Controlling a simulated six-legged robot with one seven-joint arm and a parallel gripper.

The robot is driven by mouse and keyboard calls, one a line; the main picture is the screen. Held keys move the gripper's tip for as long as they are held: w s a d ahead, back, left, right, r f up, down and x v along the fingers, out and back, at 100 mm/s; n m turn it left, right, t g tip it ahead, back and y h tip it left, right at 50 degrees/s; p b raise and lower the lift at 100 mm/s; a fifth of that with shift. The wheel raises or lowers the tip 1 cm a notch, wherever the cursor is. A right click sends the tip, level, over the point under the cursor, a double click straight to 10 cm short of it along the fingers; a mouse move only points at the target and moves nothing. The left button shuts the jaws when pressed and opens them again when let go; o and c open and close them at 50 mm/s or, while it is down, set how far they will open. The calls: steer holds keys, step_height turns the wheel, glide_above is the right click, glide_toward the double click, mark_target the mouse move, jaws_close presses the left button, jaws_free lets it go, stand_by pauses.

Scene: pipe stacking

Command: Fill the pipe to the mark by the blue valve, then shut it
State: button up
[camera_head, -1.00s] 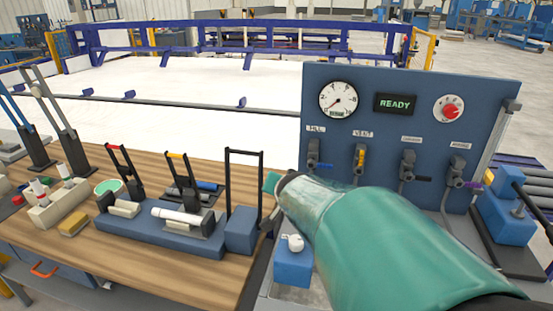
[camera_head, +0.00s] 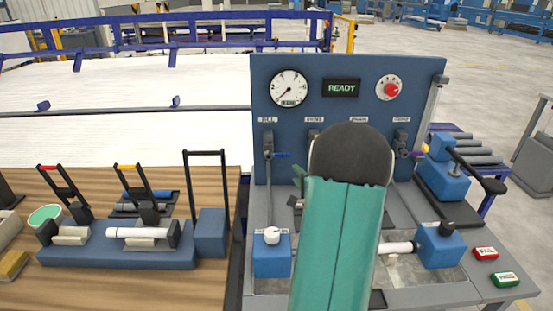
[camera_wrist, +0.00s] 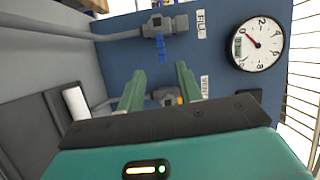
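The blue valve (camera_head: 279,154) sits at the left of the panel under the FILL label. In the wrist view its blue handle (camera_wrist: 160,48) stands beyond my fingertips, untouched. My gripper (camera_wrist: 158,82) is open and empty, its two green fingers apart before the panel, close to the yellow-handled VENT valve (camera_wrist: 172,98). A white pipe (camera_head: 398,248) lies at the bench's right blue clamp block (camera_head: 442,245); my arm hides the rest of it. The gauge (camera_head: 290,89) has its needle at the low end. I cannot make out the fill mark.
A left clamp block (camera_head: 271,262) stands below. FAIL (camera_head: 485,253) and PASS (camera_head: 506,279) buttons are at front right. Another white pipe (camera_head: 138,232) lies in the left fixture.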

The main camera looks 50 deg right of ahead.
mark_target(284, 156)
steer(key=shift+m, duration=0.3)
steer(key=x, duration=0.4)
steer(key=d+x, duration=0.1)
steer(key=x, duration=0.7)
steer(key=shift+d, duration=0.4)
steer(key=shift+s, duration=0.1)
jaws_close()
